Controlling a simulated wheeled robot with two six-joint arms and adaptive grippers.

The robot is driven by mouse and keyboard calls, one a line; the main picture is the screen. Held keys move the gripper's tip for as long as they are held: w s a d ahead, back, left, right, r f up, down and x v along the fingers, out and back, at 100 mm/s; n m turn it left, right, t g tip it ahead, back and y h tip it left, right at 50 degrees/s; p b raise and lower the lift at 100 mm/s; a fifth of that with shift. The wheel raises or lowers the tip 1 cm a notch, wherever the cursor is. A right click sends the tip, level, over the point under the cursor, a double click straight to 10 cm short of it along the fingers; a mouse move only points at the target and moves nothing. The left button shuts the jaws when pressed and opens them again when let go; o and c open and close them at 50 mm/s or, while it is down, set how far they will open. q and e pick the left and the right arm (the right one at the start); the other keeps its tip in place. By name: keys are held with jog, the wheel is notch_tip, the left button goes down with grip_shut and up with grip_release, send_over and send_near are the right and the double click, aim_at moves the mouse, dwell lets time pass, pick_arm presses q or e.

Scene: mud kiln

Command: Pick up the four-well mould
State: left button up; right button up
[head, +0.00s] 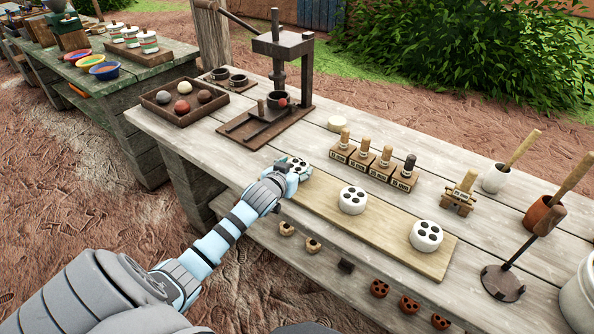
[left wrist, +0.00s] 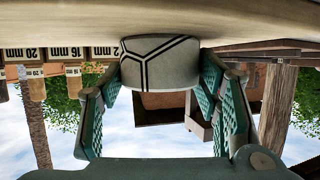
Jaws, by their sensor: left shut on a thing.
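My left gripper (head: 291,166) is at the left end of a pale wooden board (head: 315,199), shut on a white round mould (head: 296,160). In the left wrist view the mould (left wrist: 160,64), pale with black branching lines on its side, sits between the two green-padded fingers. Dark wells show in its top in the head view, but the gripper hides part of it and I cannot count them. Another white mould with several wells (head: 352,200) stands mid-board, and a third (head: 427,236) stands near the right end. My right gripper is not in view.
Behind the board stand several labelled wooden blocks with handled tools (head: 372,163). A dark press (head: 278,90) and a tray of balls (head: 184,100) are at the back left. A metal stand (head: 503,283) and handled pots (head: 541,213) are at the right. The board between moulds is clear.

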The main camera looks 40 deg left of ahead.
pick_arm(q)
jog(key=shift+c, duration=1)
jog(key=shift+r, duration=0.15)
